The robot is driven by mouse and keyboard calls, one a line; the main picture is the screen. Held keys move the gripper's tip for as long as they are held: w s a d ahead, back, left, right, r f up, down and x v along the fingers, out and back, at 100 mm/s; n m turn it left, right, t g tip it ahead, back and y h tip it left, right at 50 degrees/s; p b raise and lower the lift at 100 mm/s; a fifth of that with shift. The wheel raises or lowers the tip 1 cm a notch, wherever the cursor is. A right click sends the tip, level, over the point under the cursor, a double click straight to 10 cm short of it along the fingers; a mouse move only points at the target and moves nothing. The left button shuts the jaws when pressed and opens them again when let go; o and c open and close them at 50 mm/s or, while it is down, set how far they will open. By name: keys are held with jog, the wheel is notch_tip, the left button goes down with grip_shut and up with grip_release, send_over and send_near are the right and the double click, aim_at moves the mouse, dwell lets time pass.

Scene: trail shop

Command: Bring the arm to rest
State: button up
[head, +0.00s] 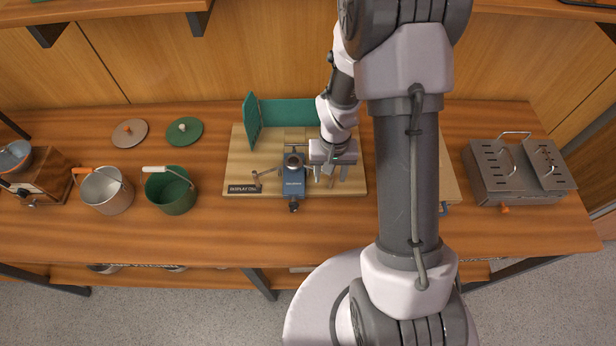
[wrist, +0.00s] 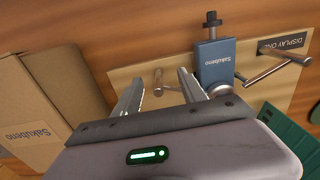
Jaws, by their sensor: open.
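My gripper (head: 332,174) hangs over the right part of a light wooden display board (head: 240,165) on the counter. In the wrist view the two metal fingers of my gripper (wrist: 160,95) stand apart, with nothing between them that I can tell is held. A small wooden-and-metal rod shows just beyond the fingers in the wrist view. My arm crosses the right half of the head view and hides part of the counter.
A green windscreen (head: 285,112) stands at the board's back. A cardboard box (wrist: 60,90) lies right of the board in the head view, partly hidden. A metal grill (head: 515,170) stands far right. A green pot (head: 171,192), a grey pot (head: 106,191) and two lids are left.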

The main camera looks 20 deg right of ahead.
notch_tip(320, 180, up, 9)
jog(key=p, duration=0.6)
jog(key=shift+f, duration=0.1)
